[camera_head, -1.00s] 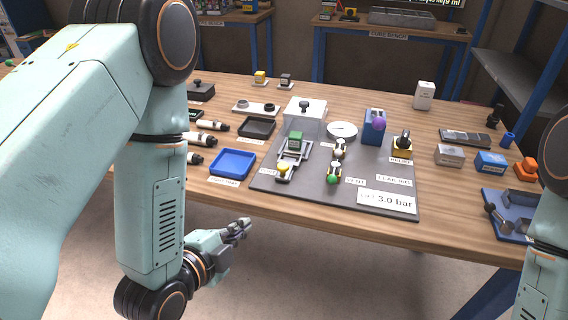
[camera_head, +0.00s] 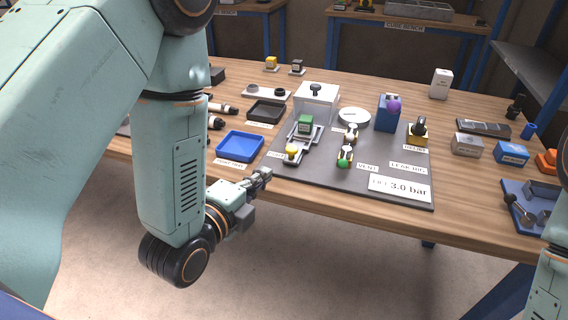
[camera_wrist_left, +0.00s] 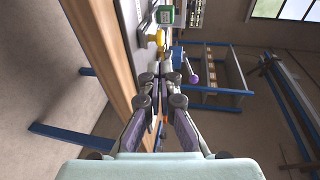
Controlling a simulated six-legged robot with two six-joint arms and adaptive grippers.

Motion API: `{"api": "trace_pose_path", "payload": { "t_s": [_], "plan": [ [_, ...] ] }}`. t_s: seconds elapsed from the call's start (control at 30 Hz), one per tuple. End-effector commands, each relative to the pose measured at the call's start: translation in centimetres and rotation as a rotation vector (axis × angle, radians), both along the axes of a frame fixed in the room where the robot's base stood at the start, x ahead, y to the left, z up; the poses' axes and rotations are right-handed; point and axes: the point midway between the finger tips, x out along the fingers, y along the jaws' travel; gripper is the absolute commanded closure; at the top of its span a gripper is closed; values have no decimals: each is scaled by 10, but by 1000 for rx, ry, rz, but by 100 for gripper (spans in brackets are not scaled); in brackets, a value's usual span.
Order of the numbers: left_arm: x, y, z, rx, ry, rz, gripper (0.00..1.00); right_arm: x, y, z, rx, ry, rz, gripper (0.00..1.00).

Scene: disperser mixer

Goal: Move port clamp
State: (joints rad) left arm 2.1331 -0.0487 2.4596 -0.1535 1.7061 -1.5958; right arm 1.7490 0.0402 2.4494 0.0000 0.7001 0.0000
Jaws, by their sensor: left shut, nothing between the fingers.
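On the grey mat (camera_head: 315,185) a metal frame (camera_head: 315,138) holds a green block (camera_head: 305,124), with a yellow-topped knob (camera_head: 291,152) at its front. No label I can read marks the port clamp, so I cannot tell which part it is. My left gripper (camera_head: 264,176) is shut and empty, in front of the table's edge, left of and below the mat in the head view. The left wrist view shows the closed fingers (camera_wrist_left: 160,88), with the green block (camera_wrist_left: 136,14) and yellow knob (camera_wrist_left: 157,38) beyond them. My right gripper is out of view.
A blue tray (camera_head: 240,147) and a dark tray (camera_head: 266,111) lie left of the mat.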

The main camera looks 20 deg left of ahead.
Motion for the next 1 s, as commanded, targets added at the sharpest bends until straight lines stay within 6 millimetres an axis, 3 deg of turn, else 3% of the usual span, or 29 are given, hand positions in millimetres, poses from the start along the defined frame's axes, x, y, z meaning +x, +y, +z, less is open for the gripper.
{"api": "trace_pose_path", "payload": {
  "t_s": [0.3, 0.5, 1.0],
  "plan": [
    [59, -12, -9, -1, -3, 0, 100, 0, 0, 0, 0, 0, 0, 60],
    [84, -17, -15, -1, -2, 0, 100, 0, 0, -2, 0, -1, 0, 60],
    [93, -19, -17, -1, 0, 0, 100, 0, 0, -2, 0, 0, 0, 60]
  ]
}}
